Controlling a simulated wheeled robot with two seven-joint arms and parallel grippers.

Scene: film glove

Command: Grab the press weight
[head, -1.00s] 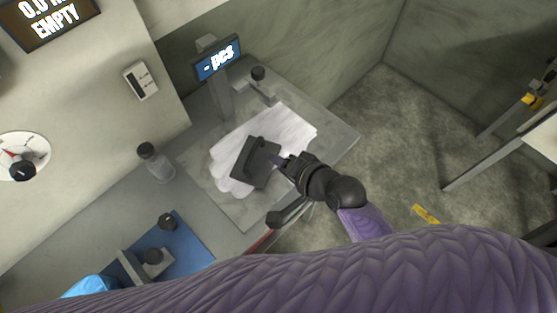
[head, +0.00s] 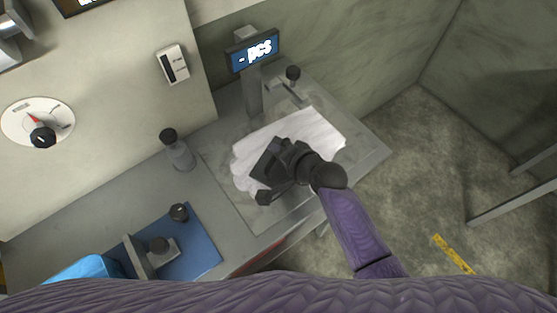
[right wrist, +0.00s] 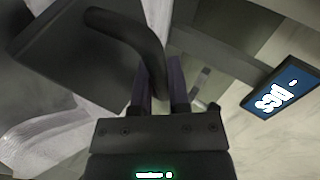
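The press weight is a dark slab with a bar handle. In the head view the press weight (head: 263,161) lies on a white glove (head: 318,133), partly hidden by my right gripper (head: 279,158). In the right wrist view the weight (right wrist: 65,50) fills the upper left, and its curved handle comes down to my right gripper's fingertips (right wrist: 162,75). The fingers are apart, with the handle's near end at the gap between them. I see no clear grip on it. My left gripper is not in view.
A "pcs" display (head: 254,52) on a post stands behind the glove. A blue plate (head: 205,248) with black knobs is at the front left. The bench ends at the right, above open floor.

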